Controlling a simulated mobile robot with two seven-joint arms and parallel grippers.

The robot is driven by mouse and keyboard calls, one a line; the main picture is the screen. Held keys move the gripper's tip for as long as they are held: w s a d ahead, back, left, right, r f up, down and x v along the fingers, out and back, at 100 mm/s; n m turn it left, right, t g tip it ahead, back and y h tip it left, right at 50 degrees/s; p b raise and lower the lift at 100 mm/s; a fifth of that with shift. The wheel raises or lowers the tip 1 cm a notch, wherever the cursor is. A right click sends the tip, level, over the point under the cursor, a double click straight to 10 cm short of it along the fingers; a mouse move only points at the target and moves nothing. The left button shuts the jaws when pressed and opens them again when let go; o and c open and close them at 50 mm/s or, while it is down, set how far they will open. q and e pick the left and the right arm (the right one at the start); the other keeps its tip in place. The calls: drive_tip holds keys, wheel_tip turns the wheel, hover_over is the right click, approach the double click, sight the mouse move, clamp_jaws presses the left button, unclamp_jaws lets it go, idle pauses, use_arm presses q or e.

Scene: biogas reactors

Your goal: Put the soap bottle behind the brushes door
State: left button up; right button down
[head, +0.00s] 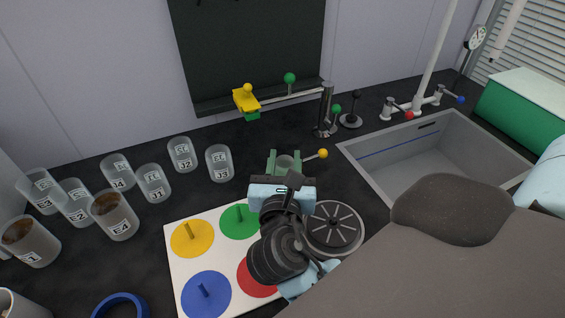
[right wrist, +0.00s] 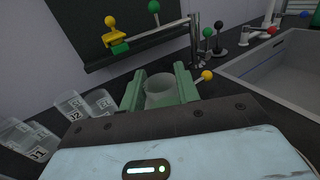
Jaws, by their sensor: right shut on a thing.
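My right gripper (head: 285,163) has green fingers and is shut on a clear, cup-like vessel (head: 287,162) above the dark counter. The vessel also shows between the fingers in the right wrist view (right wrist: 160,90); its lower part is hidden, and I cannot tell whether it is a beaker or a bottle. No soap bottle can be made out for sure, and no brushes door is in view. My left gripper is not in view.
Several labelled beakers (head: 182,154) stand at the left, some with brown contents. A white board with coloured discs (head: 192,238) lies in front. A tap-like stand with a yellow clamp (head: 246,99) is behind. A sink (head: 425,160) and a green-and-white box (head: 523,107) are at the right.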

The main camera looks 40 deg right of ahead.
idle(0.3)
drive_tip(key=c, duration=1.2)
unclamp_jaws()
drive_tip(key=shift+f, duration=0.1)
drive_tip(key=shift+o, duration=0.9)
